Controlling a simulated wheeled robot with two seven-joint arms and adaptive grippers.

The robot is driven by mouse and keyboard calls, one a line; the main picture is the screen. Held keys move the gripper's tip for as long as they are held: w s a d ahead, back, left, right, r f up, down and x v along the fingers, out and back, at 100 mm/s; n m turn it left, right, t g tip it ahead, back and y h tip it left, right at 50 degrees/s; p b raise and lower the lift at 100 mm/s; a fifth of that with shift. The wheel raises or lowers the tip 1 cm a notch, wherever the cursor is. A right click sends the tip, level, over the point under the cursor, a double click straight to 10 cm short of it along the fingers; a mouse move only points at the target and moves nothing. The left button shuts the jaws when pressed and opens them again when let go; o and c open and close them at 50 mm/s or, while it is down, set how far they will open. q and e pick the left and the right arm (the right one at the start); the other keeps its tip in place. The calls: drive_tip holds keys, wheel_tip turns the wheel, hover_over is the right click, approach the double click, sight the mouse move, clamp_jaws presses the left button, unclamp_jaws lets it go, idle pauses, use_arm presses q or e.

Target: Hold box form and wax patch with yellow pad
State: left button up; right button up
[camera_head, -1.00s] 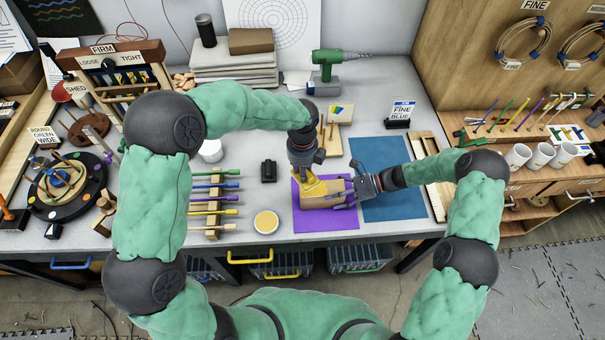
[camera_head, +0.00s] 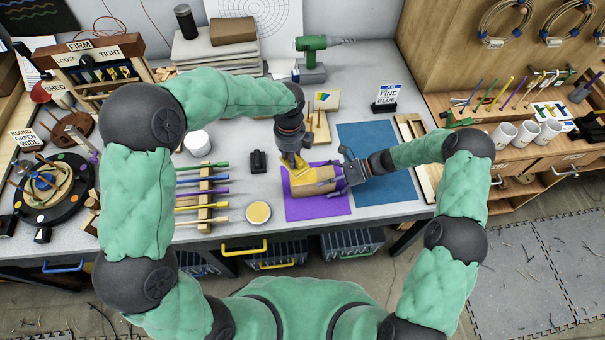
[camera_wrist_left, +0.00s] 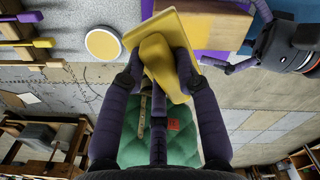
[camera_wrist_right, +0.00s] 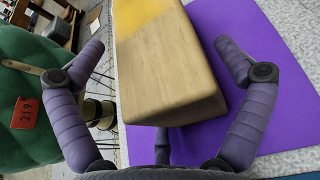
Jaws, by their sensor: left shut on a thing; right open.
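The box form (camera_head: 314,183) is a pale wooden block lying on the purple mat (camera_head: 320,207). My left gripper (camera_head: 293,162) is shut on the handle of the yellow pad (camera_wrist_left: 165,60), at the left end of the box. In the right wrist view a yellow patch (camera_wrist_right: 142,14) shows on the far part of the box top; I cannot tell whether it is wax. My right gripper (camera_wrist_right: 160,65) is open at the right end of the box (camera_wrist_right: 168,75), one finger on each side, with a gap visible at the right finger. A round tin with pale yellow content (camera_head: 258,212) stands left of the mat.
A blue mat (camera_head: 377,195) lies right of the purple one. A rack of coloured tools (camera_head: 205,190) and a small black block (camera_head: 258,162) are to the left. A wooden stand (camera_head: 318,125) is behind. The table's front edge is close.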

drive_tip(key=shift+d, duration=0.1)
drive_tip(key=v, duration=1.2)
drive_tip(key=shift+s+f, duration=0.1)
idle(0.5)
